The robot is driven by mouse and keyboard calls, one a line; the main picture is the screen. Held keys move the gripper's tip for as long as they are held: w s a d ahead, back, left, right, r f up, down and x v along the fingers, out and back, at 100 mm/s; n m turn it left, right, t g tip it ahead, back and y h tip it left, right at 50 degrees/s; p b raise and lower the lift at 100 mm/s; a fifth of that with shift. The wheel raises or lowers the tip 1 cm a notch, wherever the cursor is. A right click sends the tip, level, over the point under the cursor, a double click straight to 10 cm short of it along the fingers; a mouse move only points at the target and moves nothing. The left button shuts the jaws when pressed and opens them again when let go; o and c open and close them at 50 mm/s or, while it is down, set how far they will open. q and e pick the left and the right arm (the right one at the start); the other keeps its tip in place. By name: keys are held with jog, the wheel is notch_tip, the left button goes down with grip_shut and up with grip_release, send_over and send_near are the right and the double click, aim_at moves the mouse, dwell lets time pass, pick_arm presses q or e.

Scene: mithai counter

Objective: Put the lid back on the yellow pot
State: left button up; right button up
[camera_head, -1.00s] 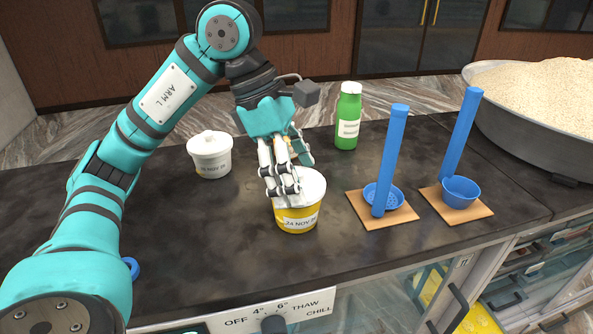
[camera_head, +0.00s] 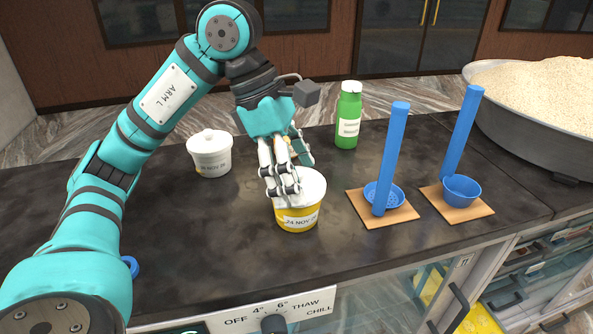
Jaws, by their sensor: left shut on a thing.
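The yellow pot (camera_head: 297,222) stands upright on the dark counter, with a white label dated 24 NOV on its front. The white lid (camera_head: 312,190) sits on top of the pot, level with its rim as far as I can see. My left gripper (camera_head: 284,185) is above the pot with its fingers shut on the lid. The fingers hide the lid's knob and part of its left side. My right gripper is out of view.
A white lidded pot (camera_head: 209,158) stands behind left. A green bottle (camera_head: 348,118) stands behind right. Two blue ladles (camera_head: 391,160) (camera_head: 461,188) rest on brown boards at right. A wide metal basin (camera_head: 515,118) of pale grain stands far right. The counter's front left is mostly clear.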

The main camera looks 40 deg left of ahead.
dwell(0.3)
pick_arm(q)
jog(key=o, duration=0.7)
jog(key=shift+r+p, duration=2.9)
jog(key=shift+r, duration=0.65)
jog(key=shift+c, duration=0.4)
jog(key=shift+f, duration=0.1)
grip_shut()
